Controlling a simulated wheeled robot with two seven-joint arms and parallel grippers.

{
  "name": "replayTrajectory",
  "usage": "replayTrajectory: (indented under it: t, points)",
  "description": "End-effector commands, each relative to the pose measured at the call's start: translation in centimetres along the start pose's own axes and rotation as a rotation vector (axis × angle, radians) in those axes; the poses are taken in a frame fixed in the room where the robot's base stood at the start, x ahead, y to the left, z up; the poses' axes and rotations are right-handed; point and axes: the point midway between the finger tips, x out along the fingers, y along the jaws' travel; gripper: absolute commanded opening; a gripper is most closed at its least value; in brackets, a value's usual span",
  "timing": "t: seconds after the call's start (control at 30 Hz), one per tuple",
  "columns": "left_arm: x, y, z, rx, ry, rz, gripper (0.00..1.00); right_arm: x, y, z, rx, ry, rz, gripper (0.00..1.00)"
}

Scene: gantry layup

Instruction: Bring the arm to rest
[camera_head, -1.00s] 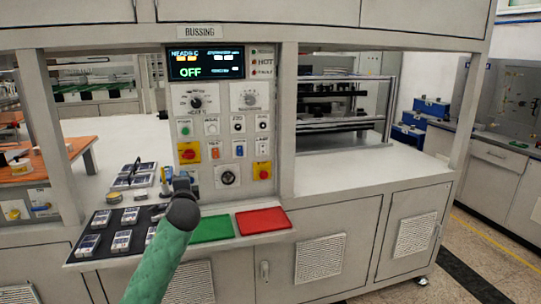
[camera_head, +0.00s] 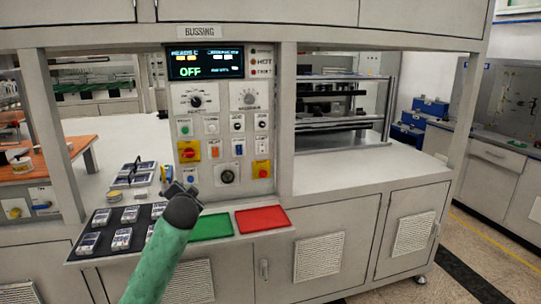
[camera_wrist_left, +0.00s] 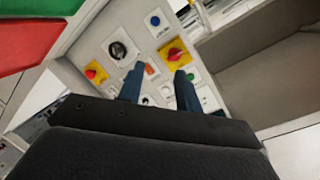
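My left arm, with a green sleeve and a dark wrist, rises from the bottom of the head view. Its left gripper (camera_head: 176,189) is small and partly hidden behind the wrist, in front of the lower control panel. In the left wrist view the left gripper (camera_wrist_left: 158,80) shows two dark blue fingers spread apart with nothing between them. The control panel (camera_wrist_left: 105,30) is beyond the fingers, and no contact with it can be made out. My right gripper is in neither view.
The grey control panel (camera_head: 211,108) has knobs, buttons and a display reading OFF. Below it lie a green tray (camera_head: 212,226) and a red tray (camera_head: 262,219). A dark mat (camera_head: 105,243) with several small devices is at the left. An open bay (camera_head: 370,170) is at the right.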

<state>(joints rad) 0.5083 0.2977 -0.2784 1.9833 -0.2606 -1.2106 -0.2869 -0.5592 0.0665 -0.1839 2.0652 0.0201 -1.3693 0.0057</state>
Motion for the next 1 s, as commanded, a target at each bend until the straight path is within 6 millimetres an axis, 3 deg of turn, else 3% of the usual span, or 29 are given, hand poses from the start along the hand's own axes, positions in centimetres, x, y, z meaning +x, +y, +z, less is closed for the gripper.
replayTrajectory:
  t: [0.27,0.47,0.77,1.0]
  points:
    - [-1.6,7.1,4.4,-0.241,-0.099,0.175,0.35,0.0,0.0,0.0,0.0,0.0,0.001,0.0]
    - [-3.4,13.5,9.1,-0.337,-0.194,0.29,0.35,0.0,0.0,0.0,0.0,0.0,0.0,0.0]
    - [-9.0,25.0,18.8,-0.423,-0.378,0.475,0.35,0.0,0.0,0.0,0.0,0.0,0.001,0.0]
    - [-15.2,33.0,26.4,-0.446,-0.514,0.595,0.35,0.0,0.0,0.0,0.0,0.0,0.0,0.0]
